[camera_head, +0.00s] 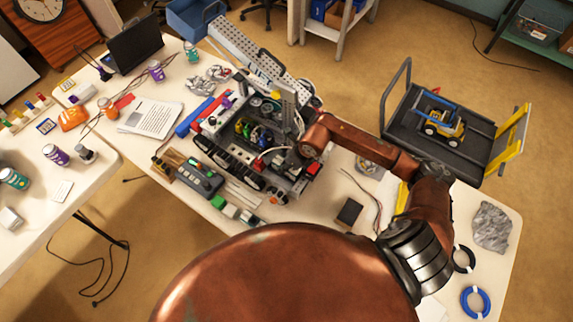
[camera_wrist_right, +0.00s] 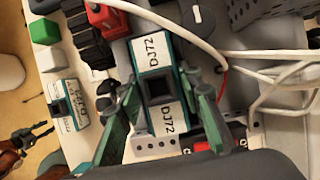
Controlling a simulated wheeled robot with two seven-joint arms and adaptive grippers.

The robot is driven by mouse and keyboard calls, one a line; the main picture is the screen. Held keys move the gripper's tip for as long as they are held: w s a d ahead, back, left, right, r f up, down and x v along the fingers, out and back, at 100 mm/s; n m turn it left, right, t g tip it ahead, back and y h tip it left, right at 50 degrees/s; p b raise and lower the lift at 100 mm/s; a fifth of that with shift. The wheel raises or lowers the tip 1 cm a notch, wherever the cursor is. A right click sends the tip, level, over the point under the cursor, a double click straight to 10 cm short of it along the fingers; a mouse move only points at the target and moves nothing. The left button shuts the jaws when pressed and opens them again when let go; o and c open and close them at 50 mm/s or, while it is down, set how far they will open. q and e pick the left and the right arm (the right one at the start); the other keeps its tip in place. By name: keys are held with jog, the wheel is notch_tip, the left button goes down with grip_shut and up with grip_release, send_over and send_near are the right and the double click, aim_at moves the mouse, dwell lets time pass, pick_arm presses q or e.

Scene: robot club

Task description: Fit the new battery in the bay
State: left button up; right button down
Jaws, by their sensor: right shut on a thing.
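A teal battery with white "DJ72" labels and a dark square grip in its middle (camera_wrist_right: 143,52) lies between the green fingers of my right gripper (camera_wrist_right: 160,98) in the right wrist view. The gripper is shut on it. In the head view my right arm reaches to the right side of the wheeled club robot (camera_head: 233,158); its gripper and the battery are hidden there. A smaller-looking, similar teal labelled block (camera_wrist_right: 68,112) lies at left in the wrist view. I cannot make out the bay. A copper arm with dark parted fingers, apparently my left gripper (camera_wrist_right: 42,133), shows at lower left.
White cables (camera_wrist_right: 270,75) run close to the right finger. A grey box with buttons (camera_head: 200,180) and green-and-white blocks (camera_head: 232,210) lie along the table's near edge. A dark block (camera_head: 349,211) and blue ring (camera_head: 475,301) lie to the right. A cart (camera_head: 440,125) stands beyond.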

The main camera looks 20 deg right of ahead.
jog(key=shift+f, duration=0.15)
jog(key=c, duration=1.3)
grip_release()
jog(key=shift+f, duration=0.1)
jog(key=shift+r+p, duration=1.9)
jog(key=shift+r, duration=1.7)
